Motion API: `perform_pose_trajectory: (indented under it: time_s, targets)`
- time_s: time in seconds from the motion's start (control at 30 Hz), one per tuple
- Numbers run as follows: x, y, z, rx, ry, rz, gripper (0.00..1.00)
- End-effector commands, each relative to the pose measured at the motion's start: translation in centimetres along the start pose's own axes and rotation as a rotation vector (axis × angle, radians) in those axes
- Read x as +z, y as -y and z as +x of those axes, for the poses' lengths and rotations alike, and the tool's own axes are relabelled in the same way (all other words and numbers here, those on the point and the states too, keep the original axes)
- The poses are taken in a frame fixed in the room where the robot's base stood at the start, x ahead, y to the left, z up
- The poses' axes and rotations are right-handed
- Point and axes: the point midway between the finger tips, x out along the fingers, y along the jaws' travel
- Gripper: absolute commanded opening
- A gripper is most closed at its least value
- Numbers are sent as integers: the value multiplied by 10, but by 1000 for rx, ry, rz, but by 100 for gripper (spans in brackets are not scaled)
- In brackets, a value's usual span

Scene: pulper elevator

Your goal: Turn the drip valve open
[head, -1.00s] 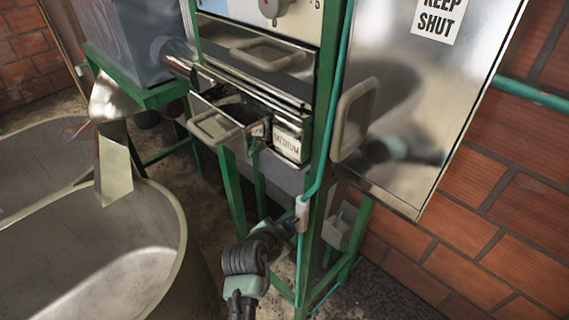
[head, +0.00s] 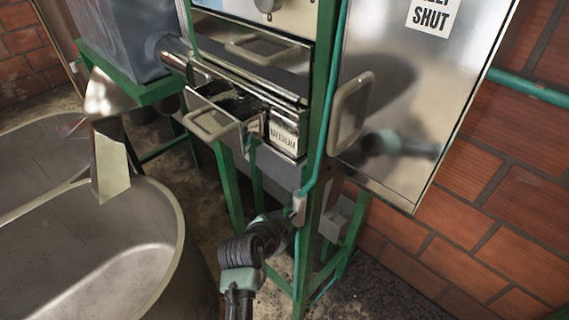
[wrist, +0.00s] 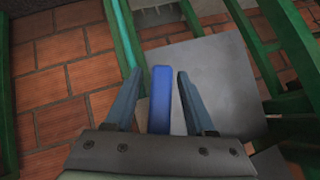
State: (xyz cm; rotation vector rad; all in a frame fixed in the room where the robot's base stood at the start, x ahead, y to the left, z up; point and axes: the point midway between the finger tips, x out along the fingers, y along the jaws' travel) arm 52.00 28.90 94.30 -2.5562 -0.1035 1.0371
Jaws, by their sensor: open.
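A thin green pipe (head: 320,170) runs down the machine's front post. A small pale fitting (head: 299,208) sits on it and looks like the drip valve; its lever cannot be made out in the head view. My gripper (head: 291,223) is at the fitting, partly hiding it. In the wrist view my gripper (wrist: 158,73) has its two fingers apart. A blue bar (wrist: 161,100) stands upright between them, with a gap on each side. It may be the valve's lever; I cannot tell for sure.
A drawer (head: 213,125) of dark material juts out above my gripper. A metal door (head: 400,130) marked "SHUT" is on the right, before a brick wall (head: 480,230). A large metal tub (head: 165,210) stands left. Green frame legs (head: 230,190) surround the reach.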

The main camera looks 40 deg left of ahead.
Motion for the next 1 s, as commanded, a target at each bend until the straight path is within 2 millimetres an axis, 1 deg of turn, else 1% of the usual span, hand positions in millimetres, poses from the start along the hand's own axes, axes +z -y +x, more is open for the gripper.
perform_pose_trajectory:
  time_s: [0.17, 0.27, 0.37, 0.7, 0.8, 0.9, 1.0]
  targets:
    - [0, 0, -5, 0, 0, 0, 55]
    - [0, 1, -14, -2, -1, 1, 55]
    - [0, 0, -29, -2, -1, 0, 55]
    - [1, 0, -90, -2, 0, 0, 55]
    - [0, 0, -105, -2, 0, 0, 55]
    - [0, 0, -118, -1, -1, -1, 55]
    - [0, 0, -125, -1, -1, 0, 55]
